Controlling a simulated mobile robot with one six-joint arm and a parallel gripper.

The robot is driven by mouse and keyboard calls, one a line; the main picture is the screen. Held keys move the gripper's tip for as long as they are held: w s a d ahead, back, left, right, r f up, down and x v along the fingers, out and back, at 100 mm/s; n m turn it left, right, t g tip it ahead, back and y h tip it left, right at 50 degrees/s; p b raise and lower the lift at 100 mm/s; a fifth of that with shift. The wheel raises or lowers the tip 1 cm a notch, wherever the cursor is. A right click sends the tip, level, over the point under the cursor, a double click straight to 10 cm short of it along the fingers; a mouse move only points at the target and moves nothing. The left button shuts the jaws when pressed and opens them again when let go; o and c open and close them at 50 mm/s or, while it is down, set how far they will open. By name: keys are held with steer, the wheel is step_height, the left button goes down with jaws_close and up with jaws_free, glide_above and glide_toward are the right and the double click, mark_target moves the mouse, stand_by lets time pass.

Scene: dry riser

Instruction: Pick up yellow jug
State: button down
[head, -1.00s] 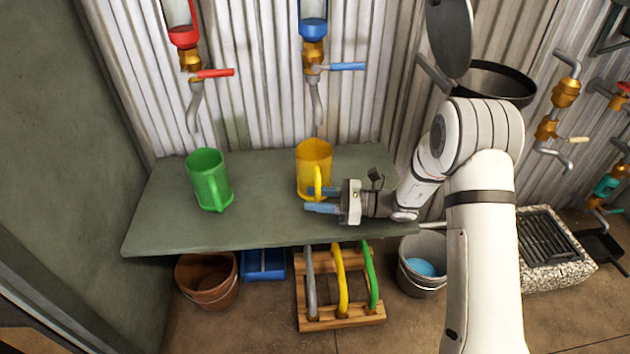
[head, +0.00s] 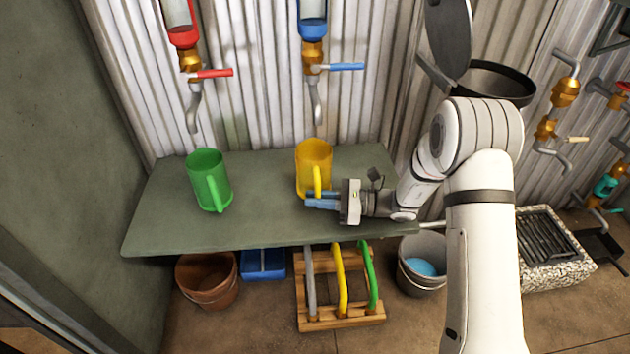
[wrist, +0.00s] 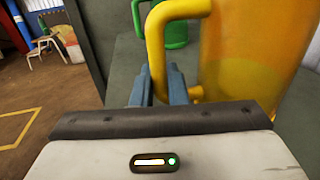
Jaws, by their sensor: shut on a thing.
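The yellow jug (head: 313,165) stands upright on the grey-green shelf (head: 262,222), below the blue-handled tap. Its handle faces the front. My gripper (head: 322,199) comes in from the right, and its blue fingers are shut on the lower part of the jug's handle. In the wrist view the jug (wrist: 250,60) fills the upper right, and the fingers (wrist: 160,85) are close together at its handle. The exact contact is partly hidden behind the gripper body.
A green jug (head: 207,180) stands to the left on the same shelf. A red-handled tap (head: 195,75) and a blue-handled tap (head: 320,65) hang above. Below are a brown bucket (head: 208,285), a wooden rack (head: 340,315) and a grey bucket (head: 420,275).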

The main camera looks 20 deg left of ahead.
mark_target(318, 187)
steer(key=shift+r, duration=0.15)
steer(key=shift+r+p, duration=0.5)
steer(key=shift+r, duration=0.15)
step_height(318, 187, up, 2)
steer(key=shift+r+p, duration=0.15)
steer(key=shift+p, duration=0.55)
steer(key=p+v, duration=0.4)
steer(key=v, duration=1.4)
steer(key=shift+p, duration=0.4)
steer(key=shift+s, duration=0.15)
steer(key=shift+s+d, duration=0.3)
steer(key=shift+s, duration=0.1)
steer(key=s+d+p, duration=0.2)
steer(key=s+d, duration=0.1)
steer(key=s, duration=0.4)
steer(key=shift+s+d, duration=0.25)
steer(key=shift+s, duration=0.05)
